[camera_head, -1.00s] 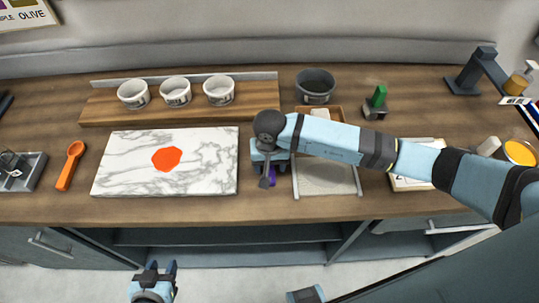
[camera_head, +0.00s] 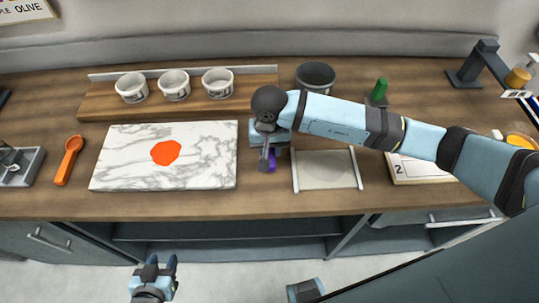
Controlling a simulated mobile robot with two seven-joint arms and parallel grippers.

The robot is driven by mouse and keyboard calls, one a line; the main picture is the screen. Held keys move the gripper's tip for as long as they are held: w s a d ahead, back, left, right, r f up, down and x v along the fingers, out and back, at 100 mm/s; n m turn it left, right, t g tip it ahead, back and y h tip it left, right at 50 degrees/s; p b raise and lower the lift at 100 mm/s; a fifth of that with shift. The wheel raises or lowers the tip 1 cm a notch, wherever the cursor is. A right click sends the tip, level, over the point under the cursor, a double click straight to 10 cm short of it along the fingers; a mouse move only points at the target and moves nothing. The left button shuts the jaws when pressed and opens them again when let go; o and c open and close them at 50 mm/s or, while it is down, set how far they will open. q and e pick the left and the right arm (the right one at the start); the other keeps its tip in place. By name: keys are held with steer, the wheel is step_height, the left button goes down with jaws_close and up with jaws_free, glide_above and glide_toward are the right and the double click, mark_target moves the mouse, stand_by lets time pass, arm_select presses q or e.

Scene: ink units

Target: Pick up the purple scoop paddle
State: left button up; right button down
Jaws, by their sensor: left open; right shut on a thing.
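The purple scoop paddle (camera_head: 272,160) is mostly hidden under my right gripper (camera_head: 268,160), between the marble slab and the framed pale tray. Only a small purple part shows at the gripper's lower end. My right gripper is shut on the paddle; whether the paddle is clear of the counter I cannot tell. My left gripper (camera_head: 154,268) is open and empty, low in front of the counter, over the floor.
The marble slab (camera_head: 120,170) bears an orange-red patch (camera_head: 166,153). An orange scoop (camera_head: 70,158) lies left of it. White cups (camera_head: 174,85) stand on a wooden board behind. A dark pot (camera_head: 315,77), green-handled tool (camera_head: 380,90) and framed tray (camera_head: 325,172) are to the right.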

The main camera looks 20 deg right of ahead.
step_height(320, 180, up, 16)
steer(key=b, duration=0.2)
steer(key=shift+f, duration=0.25)
steer(key=c, duration=1.6)
jaws_free()
steer(key=shift+c, duration=0.2)
jaws_close()
steer(key=shift+f, duration=0.1)
